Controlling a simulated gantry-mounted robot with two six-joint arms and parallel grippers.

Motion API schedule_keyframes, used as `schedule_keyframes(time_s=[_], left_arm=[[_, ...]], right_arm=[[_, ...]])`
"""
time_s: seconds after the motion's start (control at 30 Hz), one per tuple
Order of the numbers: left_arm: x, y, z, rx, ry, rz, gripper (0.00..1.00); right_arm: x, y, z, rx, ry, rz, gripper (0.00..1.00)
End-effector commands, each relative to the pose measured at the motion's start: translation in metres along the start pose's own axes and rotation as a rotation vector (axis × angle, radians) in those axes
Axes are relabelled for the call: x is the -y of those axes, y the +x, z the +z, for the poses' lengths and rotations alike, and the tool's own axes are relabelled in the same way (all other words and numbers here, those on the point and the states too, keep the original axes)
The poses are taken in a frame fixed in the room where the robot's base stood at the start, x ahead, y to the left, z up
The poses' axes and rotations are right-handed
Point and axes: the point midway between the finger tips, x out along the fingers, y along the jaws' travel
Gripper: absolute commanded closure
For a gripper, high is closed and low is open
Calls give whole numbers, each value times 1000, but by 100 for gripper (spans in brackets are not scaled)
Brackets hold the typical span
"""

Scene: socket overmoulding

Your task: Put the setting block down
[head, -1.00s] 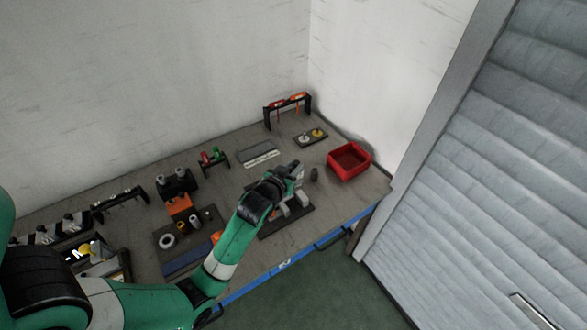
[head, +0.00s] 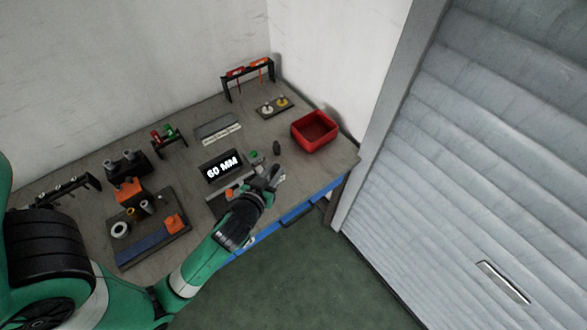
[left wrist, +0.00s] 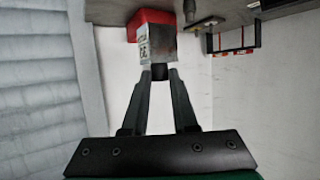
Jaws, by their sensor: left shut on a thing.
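My left gripper (left wrist: 160,76) is shut on the setting block (left wrist: 158,45), a grey metallic block with a pale marked face and a dark stub between the fingertips. In the head view the left gripper (head: 272,178) is over the front right part of the bench, right of the measuring fixture (head: 218,206). The fixture's black display (head: 222,168) reads "60 MM". The block is mostly hidden by the gripper in the head view, so I cannot tell whether it touches the bench. My right gripper is not in view.
A red bin (head: 316,131) stands at the right end of the bench, behind the gripper. A tray (head: 152,245) with rings and a blue strip lies left. The bench's blue front edge (head: 300,205) is close to the gripper.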

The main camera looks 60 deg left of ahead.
Motion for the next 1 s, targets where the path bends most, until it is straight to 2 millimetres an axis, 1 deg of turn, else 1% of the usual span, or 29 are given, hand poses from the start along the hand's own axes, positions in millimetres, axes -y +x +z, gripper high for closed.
schedule_keyframes(time_s=[0.03, 0.07, 0.1, 0.17, 0.2, 0.3, 0.4, 0.5, 0.67, 0.73, 0.77, 0.8, 0.9, 1.0], left_arm=[[0, 19, 5, -6, -5, -4, 100], [1, 29, 6, -5, -5, -5, 100], [0, 40, 3, -4, -4, -4, 100], [0, 59, 4, -3, -3, -4, 100], [-1, 72, 4, -2, -2, -3, 100], [-2, 100, 21, 0, 1, -2, 100], [-3, 120, 30, -1, 0, -1, 100], [-3, 130, 34, -2, 1, 0, 100], [-4, 133, 34, -2, 1, 1, 100], [-3, 138, 38, -2, 1, 0, 100], [-3, 142, 41, -1, 1, 0, 100], [-3, 144, 49, 1, 2, 0, 100], [-3, 150, 65, 0, 2, 0, 100], [-4, 152, 67, -1, 0, 1, 100]], right_arm=[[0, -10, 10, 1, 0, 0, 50], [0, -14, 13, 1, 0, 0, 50], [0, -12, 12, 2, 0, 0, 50], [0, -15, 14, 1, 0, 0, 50], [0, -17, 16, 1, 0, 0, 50], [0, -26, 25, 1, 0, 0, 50], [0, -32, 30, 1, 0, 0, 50], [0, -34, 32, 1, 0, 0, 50], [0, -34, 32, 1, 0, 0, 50], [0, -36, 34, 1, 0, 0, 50], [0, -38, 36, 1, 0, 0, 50], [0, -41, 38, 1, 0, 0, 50], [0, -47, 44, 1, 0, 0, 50], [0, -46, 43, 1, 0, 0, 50]])
